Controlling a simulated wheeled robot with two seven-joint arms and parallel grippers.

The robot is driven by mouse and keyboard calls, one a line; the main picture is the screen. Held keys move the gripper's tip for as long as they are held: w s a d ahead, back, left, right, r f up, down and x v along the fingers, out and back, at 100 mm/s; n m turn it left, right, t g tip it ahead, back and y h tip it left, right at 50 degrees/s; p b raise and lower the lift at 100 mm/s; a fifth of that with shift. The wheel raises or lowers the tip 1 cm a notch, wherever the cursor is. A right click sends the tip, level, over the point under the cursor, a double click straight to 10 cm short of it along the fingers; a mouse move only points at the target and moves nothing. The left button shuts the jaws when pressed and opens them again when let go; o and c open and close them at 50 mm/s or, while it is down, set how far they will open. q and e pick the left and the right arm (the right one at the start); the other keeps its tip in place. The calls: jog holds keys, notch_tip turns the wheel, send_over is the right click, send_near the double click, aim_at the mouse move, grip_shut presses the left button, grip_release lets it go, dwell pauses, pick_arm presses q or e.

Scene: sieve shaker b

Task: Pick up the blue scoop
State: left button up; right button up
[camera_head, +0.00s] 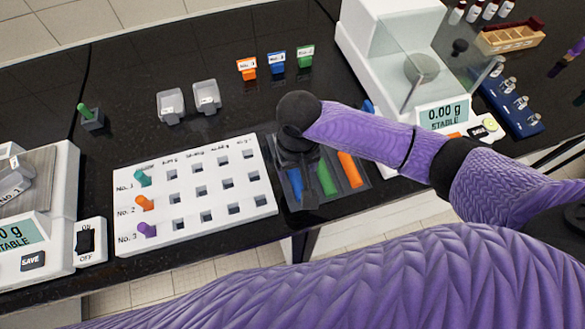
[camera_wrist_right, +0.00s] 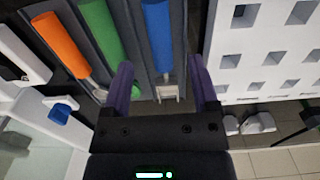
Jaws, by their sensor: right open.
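The blue scoop lies in a dark tray (camera_head: 360,186) beside a green and an orange scoop. Its blue handle (camera_head: 295,183) shows in the head view, partly behind my arm's end. In the right wrist view the blue handle (camera_wrist_right: 157,38) runs from the top edge, with its pale scoop end (camera_wrist_right: 168,92) nearer the jaws. My right gripper (camera_wrist_right: 160,80) is open over the tray, one purple finger on each side of the blue scoop's line. No grip on the scoop shows. My left gripper is not in view.
The green scoop (camera_wrist_right: 103,30) and orange scoop (camera_wrist_right: 60,42) lie close beside the blue one. A white holed rack (camera_head: 190,212) stands left of the tray. A white balance (camera_head: 385,55) stands behind at right. Small labelled orange, blue and green items stand at the back.

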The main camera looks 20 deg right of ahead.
aim_at(296, 178)
notch_tip(296, 178, down, 5)
jog(key=shift+w+r+b, duration=0.15)
jog(key=shift+b, duration=0.55)
grip_shut()
